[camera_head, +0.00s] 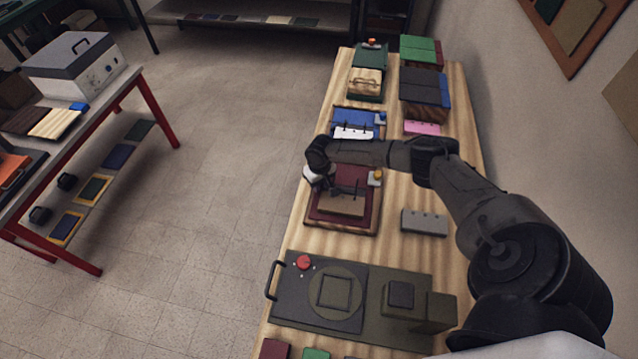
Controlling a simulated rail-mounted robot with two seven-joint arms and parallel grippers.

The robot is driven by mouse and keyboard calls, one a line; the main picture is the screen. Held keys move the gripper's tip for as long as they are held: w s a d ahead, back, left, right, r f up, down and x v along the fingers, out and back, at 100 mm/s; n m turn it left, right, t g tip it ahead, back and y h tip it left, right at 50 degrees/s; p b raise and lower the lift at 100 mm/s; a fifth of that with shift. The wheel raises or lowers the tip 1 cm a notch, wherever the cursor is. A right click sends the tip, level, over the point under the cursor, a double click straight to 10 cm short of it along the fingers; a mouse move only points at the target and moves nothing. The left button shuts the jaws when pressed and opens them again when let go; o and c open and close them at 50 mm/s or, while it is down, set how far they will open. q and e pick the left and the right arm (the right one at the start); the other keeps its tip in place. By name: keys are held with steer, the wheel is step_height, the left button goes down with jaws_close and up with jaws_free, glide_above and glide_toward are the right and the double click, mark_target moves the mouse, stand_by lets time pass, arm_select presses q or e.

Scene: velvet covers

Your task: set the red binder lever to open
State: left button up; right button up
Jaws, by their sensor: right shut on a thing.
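The red binder (370,208) is a dark red base lying open on the wooden bench, with a brown board (342,204) in it and dark rings along its far side. A grey block with a yellow knob (377,176) sits at its far right corner. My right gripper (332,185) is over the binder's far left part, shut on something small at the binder. The wrist and dark fingers hide much of that spot, so I cannot make out the lever's setting. My left gripper is out of view.
My right arm crosses the bench from the right. A blue binder (350,117) lies beyond, a grey punched block (424,222) to the right, and a dark machine with a red button (304,262) nearer. The floor (215,150) at left is clear.

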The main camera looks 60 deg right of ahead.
jaws_close()
steer(key=shift+d+y, duration=0.1)
steer(key=shift+y, duration=0.2)
steer(key=o, duration=0.6)
jaws_free()
steer(key=shift+d+r+p, duration=0.2)
steer(key=shift+r+p, duration=0.1)
steer(key=shift+r, duration=2)
steer(key=shift+d+r+p, duration=0.2)
steer(key=shift+r+p, duration=0.1)
steer(key=shift+r, duration=2.05)
steer(key=shift+d+r+p, duration=0.2)
steer(key=shift+r+p, duration=0.1)
steer(key=shift+r, duration=2)
